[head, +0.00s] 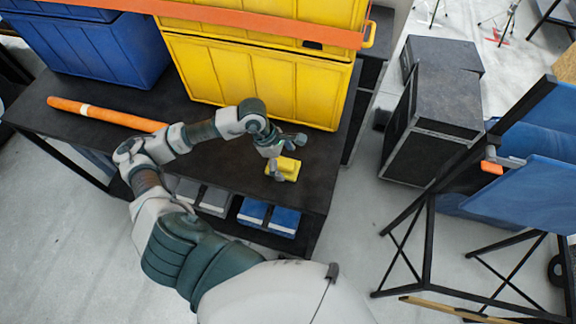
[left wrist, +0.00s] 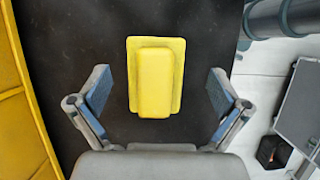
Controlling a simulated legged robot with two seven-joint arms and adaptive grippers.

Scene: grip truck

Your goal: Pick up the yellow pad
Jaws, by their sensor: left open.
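The yellow pad (head: 287,168) lies on the black table top (head: 318,180) near its right front corner. In the left wrist view the pad (left wrist: 155,77) is a rectangular block on a flat flange, in the middle ahead of the fingers. My left gripper (head: 285,158) is just above the pad in the head view and partly covers it. In the left wrist view the gripper (left wrist: 153,98) is open, with one blue-padded finger on each side of the pad and clear gaps between. My right gripper is not in view.
A large yellow crate (head: 255,85) stands on the table behind the pad, and a blue crate (head: 95,50) stands left of it. An orange tube (head: 105,115) lies on the table. Blue boxes (head: 268,216) sit on a lower shelf. A black case (head: 432,125) stands right.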

